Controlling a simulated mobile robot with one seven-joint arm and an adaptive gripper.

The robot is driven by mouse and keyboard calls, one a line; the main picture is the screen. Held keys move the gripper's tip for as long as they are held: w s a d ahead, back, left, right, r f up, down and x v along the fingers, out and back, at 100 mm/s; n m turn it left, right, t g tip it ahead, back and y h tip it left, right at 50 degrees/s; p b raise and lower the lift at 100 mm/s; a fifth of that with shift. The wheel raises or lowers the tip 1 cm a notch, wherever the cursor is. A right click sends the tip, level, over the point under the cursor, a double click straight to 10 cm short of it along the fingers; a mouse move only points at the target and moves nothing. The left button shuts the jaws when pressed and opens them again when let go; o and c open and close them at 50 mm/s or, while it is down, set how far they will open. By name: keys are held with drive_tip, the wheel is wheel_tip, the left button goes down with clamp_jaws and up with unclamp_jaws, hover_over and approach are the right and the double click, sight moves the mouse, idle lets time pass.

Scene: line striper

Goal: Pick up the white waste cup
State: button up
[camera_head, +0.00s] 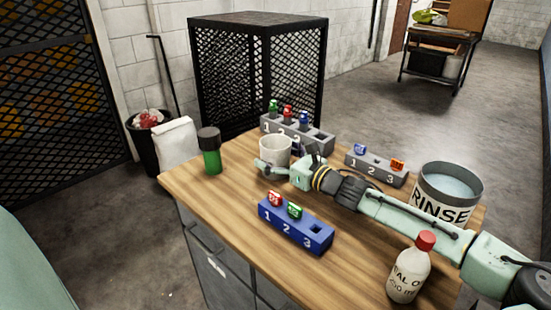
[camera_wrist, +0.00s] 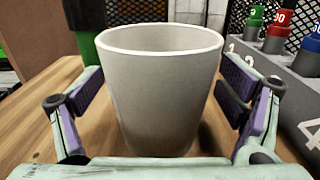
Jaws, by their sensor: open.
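The white waste cup (camera_head: 274,150) stands upright on the wooden workbench in the head view, between the green bottle and the grey numbered rack. In the wrist view the cup (camera_wrist: 160,85) fills the middle, with its rim up and its inside partly visible. My gripper (camera_head: 280,168) is at the cup in the head view. In the wrist view my gripper (camera_wrist: 165,105) is open, with one purple-padded finger on each side of the cup. A gap shows between the cup and the left finger; the right finger is close to the cup wall, and contact is unclear.
A green bottle with a dark cap (camera_head: 210,152) stands left of the cup. A grey rack (camera_head: 318,138) is behind it. A blue rack (camera_head: 318,240), a smaller grey rack (camera_head: 390,175), a RINSE bucket (camera_head: 445,205) and a red-capped bottle (camera_head: 408,275) also stand on the bench (camera_head: 235,205).

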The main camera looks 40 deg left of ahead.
drive_tip(key=shift+c, duration=0.6)
drive_tip(key=c, duration=1.2)
drive_tip(key=shift+o, duration=0.2)
